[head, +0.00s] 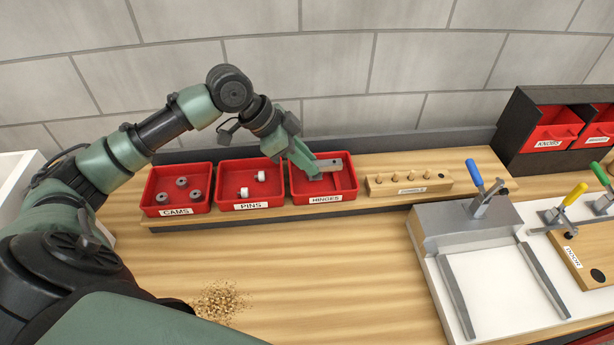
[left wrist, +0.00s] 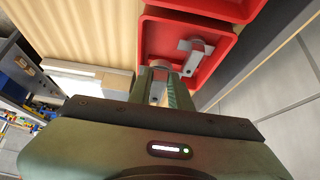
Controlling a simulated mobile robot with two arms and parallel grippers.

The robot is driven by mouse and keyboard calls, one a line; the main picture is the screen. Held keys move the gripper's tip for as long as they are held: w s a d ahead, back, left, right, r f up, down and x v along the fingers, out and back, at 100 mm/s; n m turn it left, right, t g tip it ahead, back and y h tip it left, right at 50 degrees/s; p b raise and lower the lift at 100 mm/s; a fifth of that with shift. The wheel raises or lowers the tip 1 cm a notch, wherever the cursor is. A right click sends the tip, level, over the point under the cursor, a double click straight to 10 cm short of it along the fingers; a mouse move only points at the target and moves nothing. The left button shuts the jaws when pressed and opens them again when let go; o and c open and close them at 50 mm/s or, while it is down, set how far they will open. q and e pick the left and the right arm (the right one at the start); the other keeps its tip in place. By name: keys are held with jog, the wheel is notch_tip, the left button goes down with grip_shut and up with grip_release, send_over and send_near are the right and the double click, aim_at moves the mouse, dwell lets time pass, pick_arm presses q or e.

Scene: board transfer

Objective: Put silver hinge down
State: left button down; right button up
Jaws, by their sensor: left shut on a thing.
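My left gripper (head: 310,170) is over the red bin labelled HINGES (head: 312,201), with its fingers pointing down into it. My right gripper is not in view.
Red bins of cams (head: 175,211) and pins (head: 250,204) stand to the left. A wooden block with several pegs (head: 408,188) stands close on the right. A white fixture with a blue-handled clamp (head: 484,185) is farther right. The front bench is mostly clear, with shavings (head: 221,300).

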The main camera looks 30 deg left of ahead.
pick_arm(q)
jog(key=shift+f, duration=0.85)
notch_tip(320, 180, down, 4)
jog(key=shift+f+p, duration=0.2)
jog(key=shift+p, duration=0.2)
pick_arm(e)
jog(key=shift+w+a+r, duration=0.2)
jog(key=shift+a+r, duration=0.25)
pick_arm(q)
jog(key=c, duration=1.6)
grip_release()
jog(key=shift+f, duration=0.1)
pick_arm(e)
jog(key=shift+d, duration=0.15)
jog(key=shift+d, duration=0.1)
